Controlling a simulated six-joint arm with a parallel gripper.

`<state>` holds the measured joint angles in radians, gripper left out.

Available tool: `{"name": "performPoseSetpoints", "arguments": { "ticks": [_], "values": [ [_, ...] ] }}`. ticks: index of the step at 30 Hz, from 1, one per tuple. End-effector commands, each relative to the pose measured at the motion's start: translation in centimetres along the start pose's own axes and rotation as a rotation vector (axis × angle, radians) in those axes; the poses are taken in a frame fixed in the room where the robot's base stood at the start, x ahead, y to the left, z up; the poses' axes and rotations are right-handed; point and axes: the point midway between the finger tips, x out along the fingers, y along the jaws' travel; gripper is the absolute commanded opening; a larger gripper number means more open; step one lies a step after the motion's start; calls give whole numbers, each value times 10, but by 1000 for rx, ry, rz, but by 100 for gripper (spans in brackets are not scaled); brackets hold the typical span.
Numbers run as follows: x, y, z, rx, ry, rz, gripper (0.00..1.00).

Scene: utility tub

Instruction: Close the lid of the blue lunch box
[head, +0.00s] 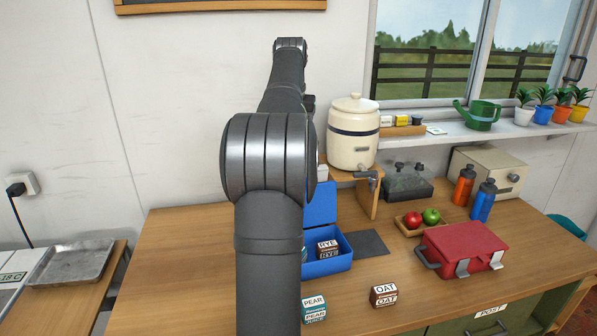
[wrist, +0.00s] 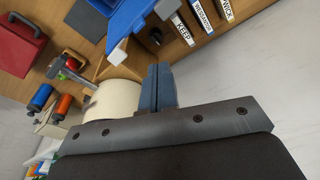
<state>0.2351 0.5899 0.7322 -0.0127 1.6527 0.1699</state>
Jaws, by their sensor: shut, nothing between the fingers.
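The blue lunch box (head: 328,267) stands on the wooden worktop, partly hidden behind my arm. Its lid (head: 321,204) is raised at the back, so the box is open. A block marked RYE (head: 328,249) sits inside. In the wrist view, part of the blue lunch box (wrist: 127,18) shows at the top edge, beyond my fingertips. My gripper (wrist: 159,68) is shut and empty, apart from the box in that view. In the head view my gripper is hidden behind my own arm.
A cream water crock (head: 353,135) with a tap stands behind the box; a dark mat (head: 368,243) lies right of it. A red case (head: 463,248), a fruit tray (head: 417,224) and bottles stand further right.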

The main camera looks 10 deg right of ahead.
Motion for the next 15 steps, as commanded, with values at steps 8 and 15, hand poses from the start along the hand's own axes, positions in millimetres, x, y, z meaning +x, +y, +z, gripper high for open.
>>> {"name": "performPoseSetpoints", "arguments": {
  "ticks": [8, 15],
  "values": [
    [21, 5, -17, -396, -11, -53, 0],
    [31, 6, -20, -482, -12, -64, 0]
  ]
}}
